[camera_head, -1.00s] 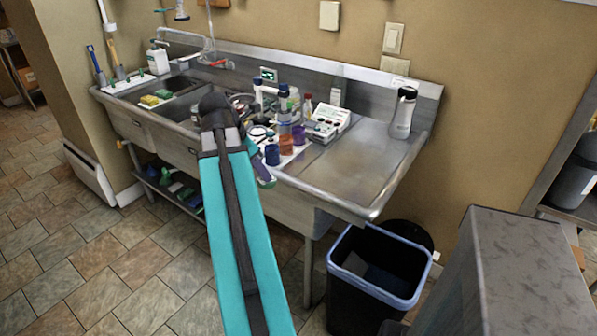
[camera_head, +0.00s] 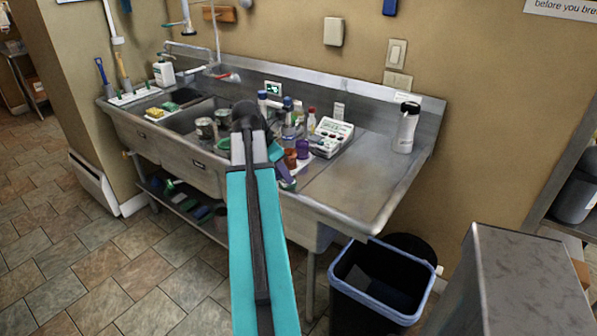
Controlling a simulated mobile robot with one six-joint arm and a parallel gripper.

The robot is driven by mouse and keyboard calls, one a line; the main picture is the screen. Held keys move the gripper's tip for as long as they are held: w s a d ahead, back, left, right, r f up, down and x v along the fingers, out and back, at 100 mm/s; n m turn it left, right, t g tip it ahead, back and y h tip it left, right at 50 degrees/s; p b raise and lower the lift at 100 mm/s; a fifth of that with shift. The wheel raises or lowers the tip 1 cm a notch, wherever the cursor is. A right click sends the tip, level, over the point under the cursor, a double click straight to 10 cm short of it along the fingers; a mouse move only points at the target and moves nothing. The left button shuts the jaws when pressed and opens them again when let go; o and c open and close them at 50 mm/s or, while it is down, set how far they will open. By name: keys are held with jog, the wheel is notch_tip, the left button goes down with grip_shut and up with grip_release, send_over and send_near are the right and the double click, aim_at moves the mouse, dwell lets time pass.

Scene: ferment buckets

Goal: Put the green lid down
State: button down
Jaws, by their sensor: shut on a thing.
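My teal arm reaches up over the steel sink counter and bends at its black joint. My gripper (camera_head: 287,182) shows only in small part to the right of the arm, low over the front edge of the counter. It is shut on a small greenish thing, which seems to be the green lid; its outline is too small and too covered to make out. Another small green patch (camera_head: 224,144) shows left of the arm, beside the sink basin; I cannot tell what it is.
The counter (camera_head: 355,178) is bare on its right, up to a white bottle (camera_head: 406,128). Jars, small bottles (camera_head: 311,120) and a white meter box (camera_head: 331,134) crowd its middle. A metal can (camera_head: 206,130) stands left of my arm. A black bin (camera_head: 378,283) stands below the right end.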

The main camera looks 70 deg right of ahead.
jog(key=d, duration=0.2)
jog(key=s+d, duration=0.1)
jog(key=d, duration=0.1)
jog(key=d+p, duration=0.1)
jog(key=d, duration=0.1)
jog(key=shift+s+f, duration=0.25)
jog(key=shift+s, duration=0.15)
jog(key=shift+d, duration=0.1)
jog(key=shift+s+d, duration=0.1)
jog(key=shift+d, duration=0.45)
jog(key=shift+f+p, duration=0.6)
jog(key=shift+f, duration=1.25)
jog(key=c, duration=1.6)
grip_release()
jog(key=shift+f, duration=0.1)
jog(key=shift+b+v, duration=0.8)
jog(key=shift+v, duration=5.3)
